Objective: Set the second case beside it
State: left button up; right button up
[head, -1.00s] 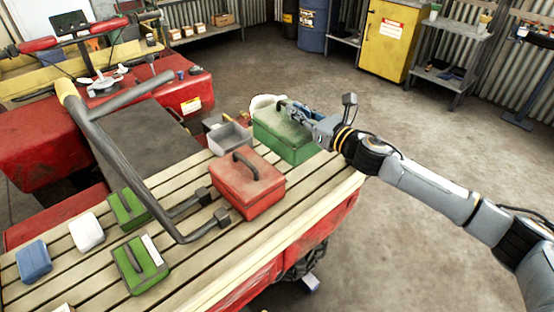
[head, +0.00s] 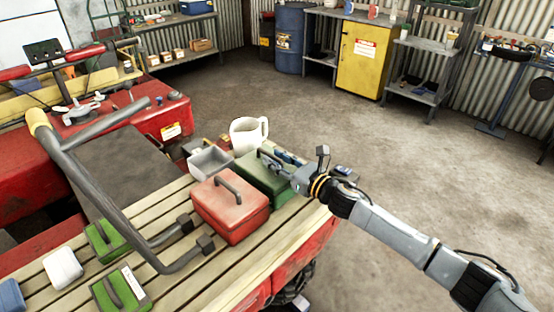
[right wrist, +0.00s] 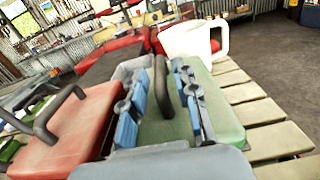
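The red case (head: 230,205) with a dark handle stands on the slatted rack (head: 262,262). The larger green case (head: 262,180) stands right behind it, close alongside, its dark handle (right wrist: 163,88) upright. In the right wrist view the red case (right wrist: 70,130) is left of the green case (right wrist: 220,105). My right gripper (right wrist: 163,105) is low over the green lid, its blue-padded fingers on either side of the handle with gaps showing. It also shows in the head view (head: 284,166). My left gripper is not in view.
A white jug (head: 247,134) and a grey open bin (head: 209,163) stand behind the cases. A black-grey tubular bar (head: 100,190) crosses the rack at left. Small green boxes (head: 120,290) and a white container (head: 62,268) lie at front left. Right of the rack is open floor.

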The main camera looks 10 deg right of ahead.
jog(key=shift+s+d, duration=0.3)
jog(key=shift+s, duration=0.05)
jog(key=b+v, duration=0.3)
jog(key=v, duration=0.8)
